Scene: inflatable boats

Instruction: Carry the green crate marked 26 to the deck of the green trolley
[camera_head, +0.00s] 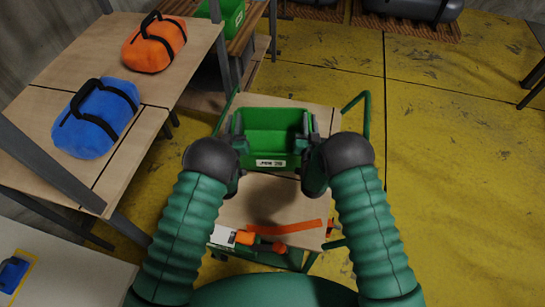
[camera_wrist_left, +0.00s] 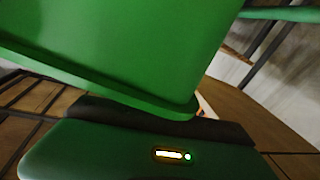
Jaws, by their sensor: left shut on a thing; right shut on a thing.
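The green crate (camera_head: 272,122) is upright and empty-looking, with a white label on its near wall that seems to end in 26. My left gripper (camera_head: 237,124) is shut on its left side and my right gripper (camera_head: 308,124) on its right side. The crate is over the wooden deck (camera_head: 240,198) of the green trolley, with a shadow on the boards in front; I cannot tell the exact gap beneath it. In the left wrist view the crate wall (camera_wrist_left: 120,50) fills the top, close to my gripper; its fingertips are hidden.
An orange strip (camera_head: 285,227), an orange-handled tool (camera_head: 262,245) and a white card (camera_head: 223,235) lie at the deck's near end. Blue (camera_head: 95,118) and orange (camera_head: 153,42) bags sit on the left table. Another green crate (camera_head: 228,14) stands behind. Yellow floor (camera_head: 450,170) is clear at right.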

